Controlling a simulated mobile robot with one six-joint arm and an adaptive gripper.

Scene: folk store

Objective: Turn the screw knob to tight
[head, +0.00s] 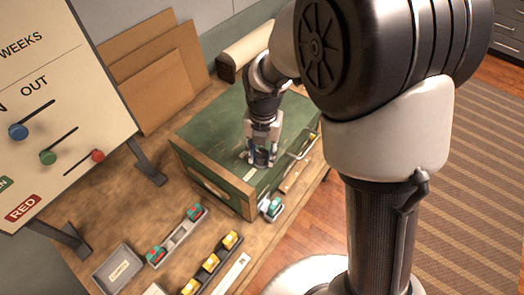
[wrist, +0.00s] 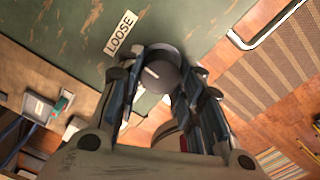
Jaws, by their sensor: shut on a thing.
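The screw knob (wrist: 160,70) is a dark grey round knob with a pale line across its top. It stands on the lid of the green wooden chest (head: 212,125). A white label reading LOOSE (wrist: 119,36) lies beside it on the lid. My gripper (head: 262,152) points down over the chest's front part. In the wrist view its two fingers are on either side of the knob, shut on it. The fingers hide the knob's sides, and no label reading TIGHT shows. In the head view the knob is mostly hidden by the fingers.
The chest has a metal handle (head: 303,145) on its front right. Trays with yellow (head: 211,262) and teal pieces (head: 194,212) and a grey bin (head: 118,269) lie on the bench. A sign board (head: 60,90) stands left, cardboard sheets (head: 150,80) behind.

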